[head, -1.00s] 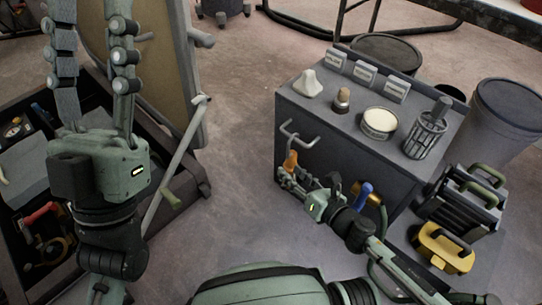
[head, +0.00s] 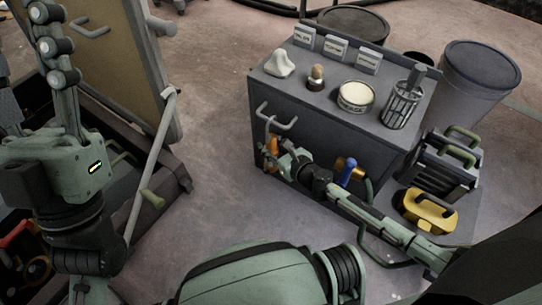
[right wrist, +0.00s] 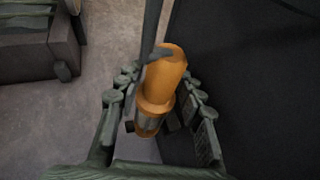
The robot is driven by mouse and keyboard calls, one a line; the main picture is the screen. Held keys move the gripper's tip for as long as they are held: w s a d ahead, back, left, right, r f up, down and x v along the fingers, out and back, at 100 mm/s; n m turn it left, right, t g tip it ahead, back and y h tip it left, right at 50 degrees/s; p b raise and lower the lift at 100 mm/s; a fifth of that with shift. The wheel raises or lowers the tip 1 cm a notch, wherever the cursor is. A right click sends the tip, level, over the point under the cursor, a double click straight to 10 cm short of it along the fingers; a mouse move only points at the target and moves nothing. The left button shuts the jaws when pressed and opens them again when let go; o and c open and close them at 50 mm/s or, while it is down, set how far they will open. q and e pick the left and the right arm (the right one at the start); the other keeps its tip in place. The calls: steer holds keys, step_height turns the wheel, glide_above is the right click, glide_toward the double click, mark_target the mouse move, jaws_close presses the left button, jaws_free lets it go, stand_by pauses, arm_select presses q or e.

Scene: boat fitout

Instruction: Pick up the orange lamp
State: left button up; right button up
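The orange lamp (head: 272,148) hangs by a dark hook from a grey rail (head: 276,118) on the side of the dark cabinet (head: 330,135). In the right wrist view the lamp (right wrist: 160,85) fills the middle, with an orange body and a greyish band lower down. My right gripper (right wrist: 160,92) has its fingers on either side of the lamp; a gap shows on the left, and the right finger is close to it. In the head view my right gripper (head: 283,160) is beside the lamp. My left gripper (head: 30,75) is empty, fingers apart, partly cut off.
The cabinet top holds a white lump (head: 280,64), a small brown-topped item (head: 317,78), a round tin (head: 356,96) and a wire cage (head: 402,105). A blue-handled item (head: 350,172) hangs right of the lamp. Floor is clear left of the cabinet.

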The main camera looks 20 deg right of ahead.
steer(key=shift+c, duration=0.2)
jaws_close()
steer(key=shift+r, duration=0.25)
